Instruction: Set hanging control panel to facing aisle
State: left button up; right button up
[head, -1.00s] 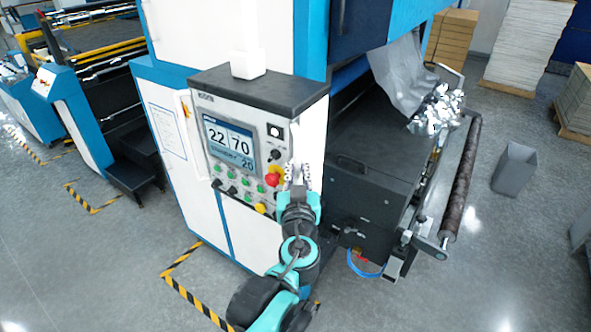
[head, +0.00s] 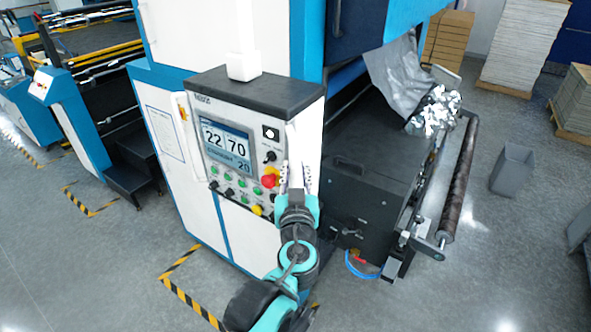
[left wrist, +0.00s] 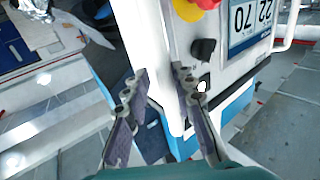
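The hanging control panel (head: 231,108) is a white box with a dark top. It hangs from a white post (head: 243,62) in front of the machine. Its face, with a lit screen (head: 228,146), knobs and coloured buttons, is turned toward the front left of the head view. My left gripper (head: 296,174) is at the panel's right edge, beside the red button (head: 269,181). In the left wrist view its two fingers (left wrist: 160,80) are apart, with a white upright part of the panel's edge between or just beyond them. I cannot tell whether they touch it. My right gripper is out of view.
The blue and white machine (head: 170,100) stands behind the panel. A dark roller (head: 460,180) juts out at the right. A grey bin (head: 512,168) and stacked sheets (head: 520,45) stand farther right. Striped floor tape (head: 188,290) marks the front; open floor lies left.

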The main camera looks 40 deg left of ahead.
pick_arm(q)
jog(key=v, duration=0.7)
dwell(0.5)
